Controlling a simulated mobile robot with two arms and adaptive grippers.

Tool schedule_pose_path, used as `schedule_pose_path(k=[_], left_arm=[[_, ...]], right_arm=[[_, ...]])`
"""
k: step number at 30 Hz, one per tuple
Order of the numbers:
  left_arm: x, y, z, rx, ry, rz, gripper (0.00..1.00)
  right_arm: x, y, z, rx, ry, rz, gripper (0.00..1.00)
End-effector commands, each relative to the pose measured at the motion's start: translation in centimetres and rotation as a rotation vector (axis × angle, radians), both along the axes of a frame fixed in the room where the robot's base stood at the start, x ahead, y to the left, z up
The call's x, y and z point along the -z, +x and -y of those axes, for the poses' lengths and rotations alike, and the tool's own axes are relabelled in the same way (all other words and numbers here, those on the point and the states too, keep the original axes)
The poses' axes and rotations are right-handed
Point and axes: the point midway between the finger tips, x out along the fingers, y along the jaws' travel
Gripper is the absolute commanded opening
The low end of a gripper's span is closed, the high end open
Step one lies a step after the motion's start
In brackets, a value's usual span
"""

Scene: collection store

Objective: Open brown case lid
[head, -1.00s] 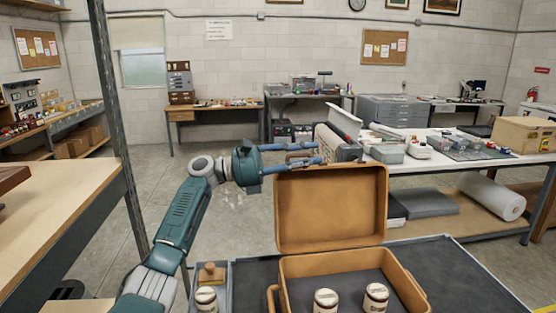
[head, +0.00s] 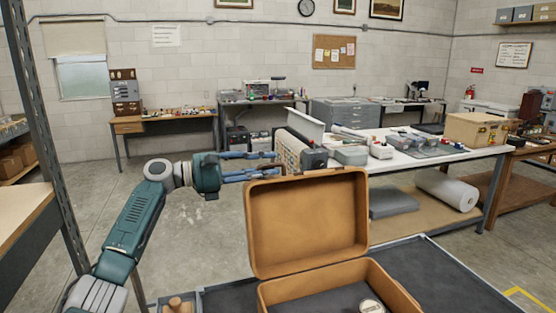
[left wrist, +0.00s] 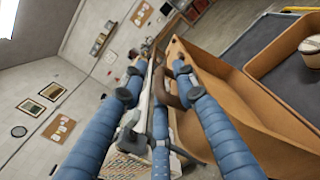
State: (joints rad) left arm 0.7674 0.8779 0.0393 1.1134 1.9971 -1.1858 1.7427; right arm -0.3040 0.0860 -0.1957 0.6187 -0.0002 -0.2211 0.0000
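The brown case stands on a dark surface in the head view. Its lid (head: 308,225) is raised, roughly upright, with its tan inside facing me. The case's lower part (head: 385,270) is open to view, its bottom cut off by the frame. A cream jar (head: 371,306) shows inside it. My left gripper (head: 281,164) is at the lid's top left edge, its blue fingers apart. My right gripper is out of view.
The dark tray-like surface (head: 440,285) has bare room right of the case. A wooden-knobbed item (head: 177,305) lies at its left. Behind is a long white table (head: 430,165) with several objects. A metal shelf post (head: 45,130) stands at the left.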

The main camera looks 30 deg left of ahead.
Motion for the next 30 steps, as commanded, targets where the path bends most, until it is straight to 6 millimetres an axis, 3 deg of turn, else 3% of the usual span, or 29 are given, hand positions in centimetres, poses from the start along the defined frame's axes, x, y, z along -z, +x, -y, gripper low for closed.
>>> schedule_pose_path(k=[7,18,23,30], left_arm=[[-0.1,2.4,2.1,0.000,-0.001,-0.001,0.29],[0.0,2.8,2.4,-0.001,0.000,0.000,0.29],[0.0,2.8,2.4,-0.001,0.000,0.000,0.00],[0.0,2.7,2.5,-0.001,0.004,0.004,0.00]], right_arm=[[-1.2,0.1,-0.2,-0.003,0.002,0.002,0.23],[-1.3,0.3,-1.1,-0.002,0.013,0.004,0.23],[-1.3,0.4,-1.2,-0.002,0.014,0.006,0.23],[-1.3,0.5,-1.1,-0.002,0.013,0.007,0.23]])
